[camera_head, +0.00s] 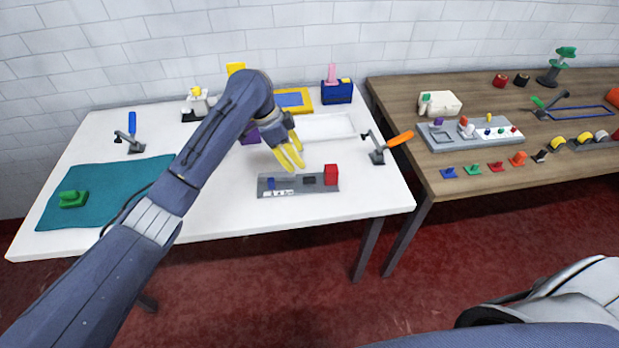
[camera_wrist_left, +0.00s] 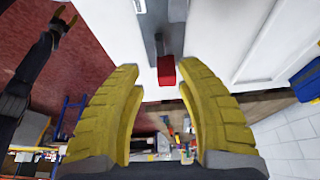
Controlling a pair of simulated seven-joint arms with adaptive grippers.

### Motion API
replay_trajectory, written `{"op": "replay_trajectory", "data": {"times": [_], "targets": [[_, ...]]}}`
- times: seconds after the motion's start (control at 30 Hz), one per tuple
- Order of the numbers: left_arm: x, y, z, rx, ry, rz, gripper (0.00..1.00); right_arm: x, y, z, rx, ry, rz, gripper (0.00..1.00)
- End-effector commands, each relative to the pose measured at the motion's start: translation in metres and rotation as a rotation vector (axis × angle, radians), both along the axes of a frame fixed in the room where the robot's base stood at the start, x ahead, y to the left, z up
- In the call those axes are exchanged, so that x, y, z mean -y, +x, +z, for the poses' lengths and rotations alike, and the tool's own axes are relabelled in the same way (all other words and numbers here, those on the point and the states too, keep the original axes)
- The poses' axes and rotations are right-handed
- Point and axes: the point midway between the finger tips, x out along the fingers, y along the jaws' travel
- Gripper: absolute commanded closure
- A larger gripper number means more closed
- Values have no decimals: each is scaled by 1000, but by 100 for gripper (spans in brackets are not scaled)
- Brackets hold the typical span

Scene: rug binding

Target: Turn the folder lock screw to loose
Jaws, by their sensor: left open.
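A grey base strip (camera_head: 296,189) lies near the front edge of the white table. It carries a small blue piece (camera_head: 271,183), a black piece (camera_head: 309,180) and a red block (camera_head: 331,173) at its right end. I cannot tell which piece is the folder lock screw. My left gripper (camera_head: 292,160) is open and empty just above and behind the strip. In the left wrist view the red block (camera_wrist_left: 166,70) shows beyond the gap between the yellow fingers, apart from them. My right gripper (camera_wrist_left: 65,17) shows small at that view's upper left; its opening is unclear.
An orange-handled toggle clamp (camera_head: 378,156) stands right of the strip, a blue-handled one (camera_head: 132,146) at far left. A teal mat (camera_head: 115,187) holds a green piece (camera_head: 73,198). A white tray (camera_head: 325,127) lies behind. A wooden table (camera_head: 410,105) adjoins at right.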

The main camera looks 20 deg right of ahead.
Motion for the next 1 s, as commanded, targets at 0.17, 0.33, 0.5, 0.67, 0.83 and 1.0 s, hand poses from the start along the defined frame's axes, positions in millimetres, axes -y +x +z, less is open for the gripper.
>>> {"op": "replay_trajectory", "data": {"times": [0.17,0.33,0.5,0.67,0.83,1.0], "targets": [[14,-4,-31,-5,-3,0,64,-1,0,0,1,1,-1,56],[24,-5,-57,-4,-2,1,64,-2,0,0,1,1,-1,56],[32,-7,-77,-3,-2,0,64,-1,0,0,1,1,-1,56],[36,-7,-89,-3,-2,0,64,-1,0,0,1,1,-1,56],[39,-7,-94,0,-2,0,64,-1,0,0,1,1,0,56],[39,-8,-95,0,-2,0,64,-1,0,0,1,1,0,56]]}}
